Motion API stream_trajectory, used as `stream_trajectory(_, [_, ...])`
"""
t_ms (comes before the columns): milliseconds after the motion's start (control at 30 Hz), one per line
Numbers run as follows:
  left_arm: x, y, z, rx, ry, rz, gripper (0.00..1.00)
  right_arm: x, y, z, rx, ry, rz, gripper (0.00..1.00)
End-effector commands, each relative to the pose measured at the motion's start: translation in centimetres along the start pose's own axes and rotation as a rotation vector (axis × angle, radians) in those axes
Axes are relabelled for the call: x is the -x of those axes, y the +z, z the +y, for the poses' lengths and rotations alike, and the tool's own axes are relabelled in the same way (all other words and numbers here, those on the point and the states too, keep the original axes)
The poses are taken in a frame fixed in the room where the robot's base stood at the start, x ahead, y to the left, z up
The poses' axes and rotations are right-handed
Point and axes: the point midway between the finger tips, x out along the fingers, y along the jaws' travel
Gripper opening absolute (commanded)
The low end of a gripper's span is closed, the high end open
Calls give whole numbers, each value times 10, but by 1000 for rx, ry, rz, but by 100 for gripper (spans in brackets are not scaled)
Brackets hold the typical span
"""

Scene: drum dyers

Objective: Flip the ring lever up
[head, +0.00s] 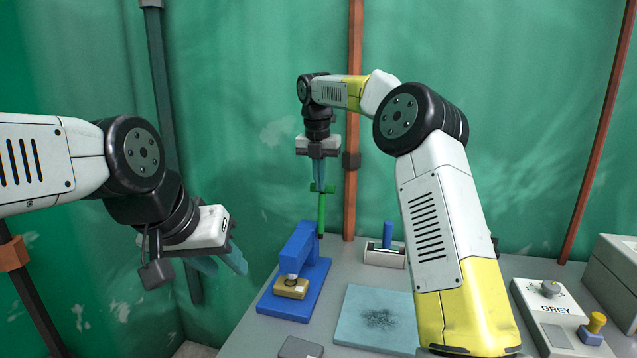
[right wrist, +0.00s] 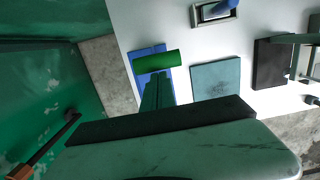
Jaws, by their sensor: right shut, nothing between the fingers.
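A green lever (head: 322,212) with a crosspiece at its top stands upright behind the blue stand (head: 302,265); I take it to be the ring lever. Its green bar also shows in the right wrist view (right wrist: 158,60), above the blue stand (right wrist: 150,52). My right gripper (head: 320,184) points down, shut and empty, with its tips at the crosspiece. In the right wrist view the closed fingers (right wrist: 157,100) end at the green bar; I cannot tell whether they touch. My left gripper (head: 222,263) is open and empty, left of the table.
A tan block (head: 290,287) sits on the blue stand's base. A pale blue mat (head: 362,320) with a dark smudge lies to its right. Behind it is a white holder (head: 384,257) with a blue handle.

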Motion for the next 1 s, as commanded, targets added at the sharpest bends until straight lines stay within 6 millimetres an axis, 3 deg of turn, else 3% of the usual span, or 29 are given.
stream_trajectory(33, [0, 0, 0, 0, 0, 0, 36, -3, 25, -7, -20, 8, -60, 0])
stream_trajectory(700, [0, 0, 0, 0, 0, 0, 36, -4, 29, -8, -21, 6, -57, 0])
stream_trajectory(833, [0, 0, 0, 0, 0, 0, 36, 10, 26, -7, -19, 5, -51, 0])
stream_trajectory(1000, [0, 0, 0, 0, 0, -1, 36, 42, 14, -6, -13, 1, -28, 0])
